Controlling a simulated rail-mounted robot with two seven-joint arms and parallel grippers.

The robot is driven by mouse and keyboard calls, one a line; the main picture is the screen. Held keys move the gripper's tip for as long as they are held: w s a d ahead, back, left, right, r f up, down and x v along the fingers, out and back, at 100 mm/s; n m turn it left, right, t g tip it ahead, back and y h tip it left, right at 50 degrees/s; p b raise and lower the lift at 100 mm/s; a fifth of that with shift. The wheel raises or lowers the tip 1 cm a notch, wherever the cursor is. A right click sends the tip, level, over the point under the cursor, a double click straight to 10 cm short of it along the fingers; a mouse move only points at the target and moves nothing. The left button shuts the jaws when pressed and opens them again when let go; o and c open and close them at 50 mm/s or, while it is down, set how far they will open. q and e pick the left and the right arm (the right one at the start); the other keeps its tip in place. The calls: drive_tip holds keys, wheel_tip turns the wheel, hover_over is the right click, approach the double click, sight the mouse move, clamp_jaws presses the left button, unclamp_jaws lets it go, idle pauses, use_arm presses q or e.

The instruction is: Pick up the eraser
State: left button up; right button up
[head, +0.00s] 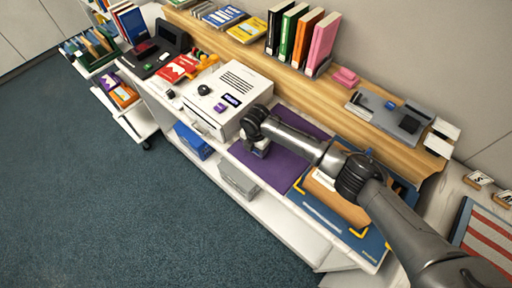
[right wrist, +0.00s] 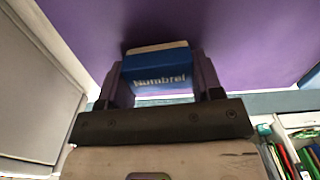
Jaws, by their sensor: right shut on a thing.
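The eraser (right wrist: 157,72) is a small block with a blue sleeve, printed lettering and a pale end. In the right wrist view it sits between the two fingers of my right gripper (right wrist: 162,78), which is shut on it. In the head view my right gripper (head: 256,147) is over the purple mat (head: 290,168), just right of the white box-shaped machine, and mostly hides the eraser. The purple mat fills the background in the wrist view. I cannot tell whether the eraser touches it. My left gripper is not in view.
The white machine (head: 228,96) stands close left of my right gripper. Upright binders (head: 298,38), a pink block (head: 345,76) and a grey tray (head: 392,117) stand on the wooden ledge behind. A blue board (head: 330,218) lies right of the mat. Open floor is in front.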

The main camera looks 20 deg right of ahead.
drive_tip(key=shift+r, duration=0.55)
wheel_tip(320, 180, up, 3)
drive_tip(key=shift+f+b, duration=0.1)
drive_tip(key=shift+b, duration=0.75)
drive_tip(key=s+a+r+b, duration=0.1)
drive_tip(key=s+a+r, duration=0.1)
drive_tip(key=s+r, duration=0.5)
drive_tip(key=shift+s+a+b, duration=0.3)
drive_tip(key=shift+s+b, duration=0.05)
drive_tip(key=shift+s, duration=1.8)
